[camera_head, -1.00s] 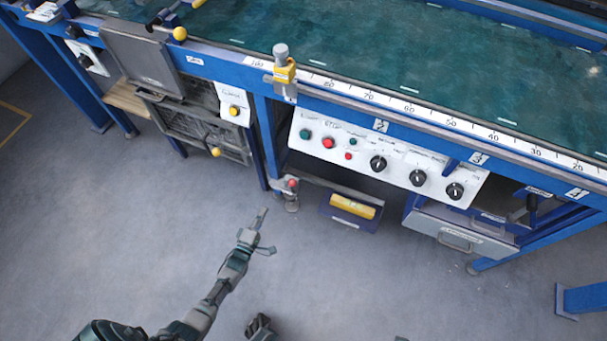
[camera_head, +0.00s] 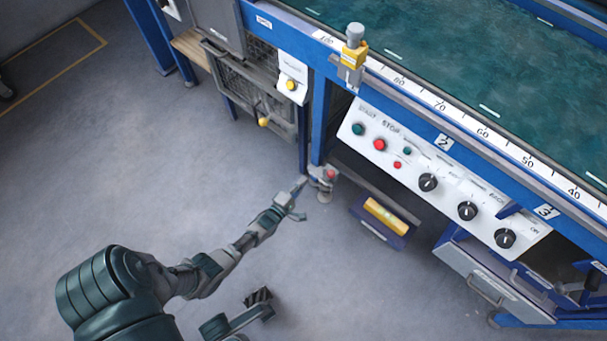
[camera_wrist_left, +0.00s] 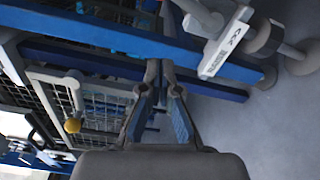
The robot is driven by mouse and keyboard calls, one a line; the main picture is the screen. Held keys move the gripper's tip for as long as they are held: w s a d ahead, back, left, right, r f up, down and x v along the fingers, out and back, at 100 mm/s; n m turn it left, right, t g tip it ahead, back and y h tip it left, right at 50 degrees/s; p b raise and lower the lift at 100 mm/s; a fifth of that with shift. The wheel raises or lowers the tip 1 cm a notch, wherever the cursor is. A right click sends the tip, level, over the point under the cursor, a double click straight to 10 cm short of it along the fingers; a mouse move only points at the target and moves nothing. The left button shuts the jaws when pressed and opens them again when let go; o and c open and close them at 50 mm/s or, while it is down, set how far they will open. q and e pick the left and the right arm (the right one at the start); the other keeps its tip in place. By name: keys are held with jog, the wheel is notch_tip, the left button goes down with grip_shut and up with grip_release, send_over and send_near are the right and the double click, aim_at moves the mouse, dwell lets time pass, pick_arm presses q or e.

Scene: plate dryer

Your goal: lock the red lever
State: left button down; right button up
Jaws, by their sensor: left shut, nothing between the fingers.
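The red lever (camera_head: 331,174) is a small red-topped grey fitting low at the foot of the blue frame's leg, in the head view. My left gripper (camera_head: 301,184) is just left of it, fingers pointing at it; I cannot tell whether they touch. In the left wrist view the gripper's fingers (camera_wrist_left: 162,70) are shut and empty. They point at a blue beam, and a white labelled piece with round grey parts (camera_wrist_left: 228,40) lies to their right. No red part shows there. My right gripper (camera_head: 258,297) is low in the head view; its fingers are unclear.
The blue-framed machine has a white control panel (camera_head: 440,180) with buttons and knobs above right of the lever. A blue box with a yellow part (camera_head: 385,216) stands right of it. A wire cage (camera_head: 250,95) is at the left. The floor in front is clear.

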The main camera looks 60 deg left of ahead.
pick_arm(q)
jog(key=w+d+b, duration=0.1)
jog(key=w+b, duration=0.1)
jog(key=w, duration=0.5)
jog(key=shift+d+r, duration=0.4)
